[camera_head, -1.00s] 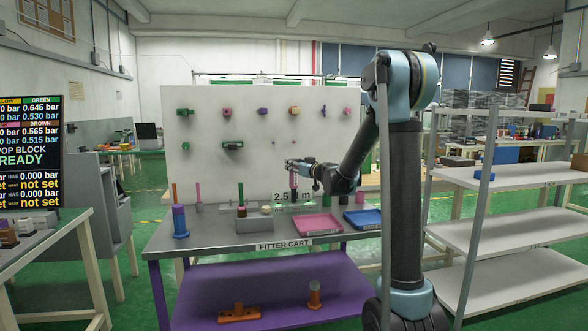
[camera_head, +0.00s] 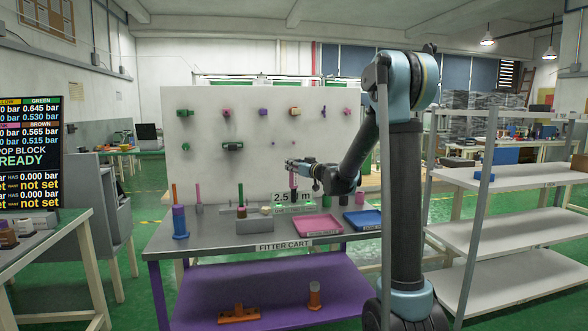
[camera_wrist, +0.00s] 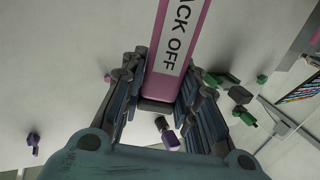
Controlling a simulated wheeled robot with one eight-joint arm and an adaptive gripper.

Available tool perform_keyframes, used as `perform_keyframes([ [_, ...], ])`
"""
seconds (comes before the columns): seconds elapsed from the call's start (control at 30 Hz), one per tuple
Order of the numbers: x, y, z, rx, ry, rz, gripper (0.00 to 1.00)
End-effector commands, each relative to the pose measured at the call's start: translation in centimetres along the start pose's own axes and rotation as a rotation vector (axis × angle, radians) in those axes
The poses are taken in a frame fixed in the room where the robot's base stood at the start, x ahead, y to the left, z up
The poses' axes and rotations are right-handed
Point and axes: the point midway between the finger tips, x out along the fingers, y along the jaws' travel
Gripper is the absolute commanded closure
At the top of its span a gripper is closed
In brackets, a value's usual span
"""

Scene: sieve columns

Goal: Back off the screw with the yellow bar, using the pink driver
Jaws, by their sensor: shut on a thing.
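My gripper (camera_head: 292,164) is shut on the pink driver, in front of the lower middle of the white board. In the wrist view the pink driver (camera_wrist: 154,78) stands out between the fingers, with a white label reading "BACK OFF". In the head view a short pink length of it (camera_head: 293,181) shows below the fingers. I cannot tell which screw has the yellow bar. The driver's working tip is not clearly visible.
The fitter cart (camera_head: 210,244) stands below the board. It carries a pink tray (camera_head: 318,225), a blue tray (camera_head: 362,219), a grey block (camera_head: 255,225), a blue post (camera_head: 180,222) and upright coloured sticks. White shelves (camera_head: 490,240) stand at the right.

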Motion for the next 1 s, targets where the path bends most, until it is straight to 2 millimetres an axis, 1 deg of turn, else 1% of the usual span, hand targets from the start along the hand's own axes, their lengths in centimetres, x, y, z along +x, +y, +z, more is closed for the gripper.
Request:
perform_keyframes([
  [0.27,0.0,0.0,-0.1,-0.001,0.000,0.000,1.00],
  [0.37,0.0,0.0,-0.4,-0.001,0.000,0.000,1.00],
  [1.0,0.0,0.0,-4.5,0.000,0.000,0.000,1.00],
])
